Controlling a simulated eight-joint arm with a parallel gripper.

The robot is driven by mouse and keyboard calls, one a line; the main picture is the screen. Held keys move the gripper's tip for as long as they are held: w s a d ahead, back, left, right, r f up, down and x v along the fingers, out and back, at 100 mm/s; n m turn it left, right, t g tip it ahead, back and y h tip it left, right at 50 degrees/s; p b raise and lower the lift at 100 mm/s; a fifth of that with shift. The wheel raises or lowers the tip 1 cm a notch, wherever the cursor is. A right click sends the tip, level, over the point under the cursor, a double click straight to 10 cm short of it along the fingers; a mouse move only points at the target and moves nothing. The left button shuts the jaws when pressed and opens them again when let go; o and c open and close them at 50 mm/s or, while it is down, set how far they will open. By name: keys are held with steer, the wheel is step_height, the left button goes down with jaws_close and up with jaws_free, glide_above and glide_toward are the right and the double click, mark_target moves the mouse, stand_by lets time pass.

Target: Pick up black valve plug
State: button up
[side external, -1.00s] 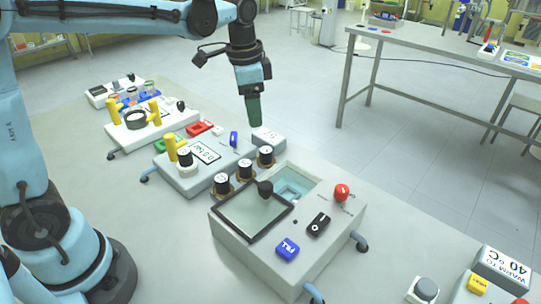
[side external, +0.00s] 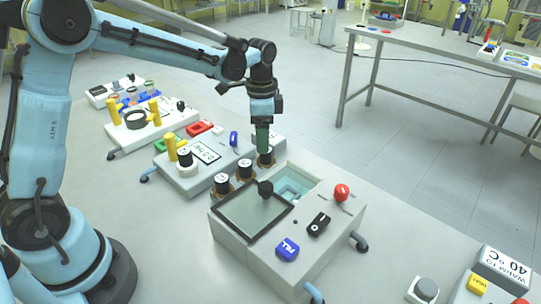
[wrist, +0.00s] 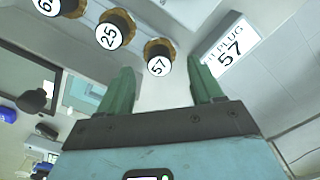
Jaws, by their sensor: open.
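Several black valve plugs with white number tops and brass-coloured bases stand in a row. Three show in the wrist view: the plug marked 57 (wrist: 158,66), the plug marked 25 (wrist: 112,34) and one cut off at the top edge (wrist: 68,7). In the side view the row runs from a near plug (side external: 221,183) through a middle plug (side external: 244,170) to a far plug (side external: 265,160). My gripper (side external: 263,151) points down just above the far plug. In the wrist view my gripper (wrist: 161,82) is open and empty, with the 57 plug beyond the gap between its green fingers.
A sign reading "PLUG 57" (wrist: 232,48) stands beside the 57 plug. A grey reactor box with a glass lid (side external: 250,215), red knob (side external: 342,192) and blue button (side external: 288,250) stands close by. Another device with a yellow post (side external: 170,146) is to the left.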

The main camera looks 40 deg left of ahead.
mark_target(266, 159)
steer(key=f, duration=0.5)
steer(key=shift+w+d, duration=0.2)
steer(key=shift+d, duration=0.15)
steer(key=c, duration=1.1)
steer(key=shift+r, duration=0.1)
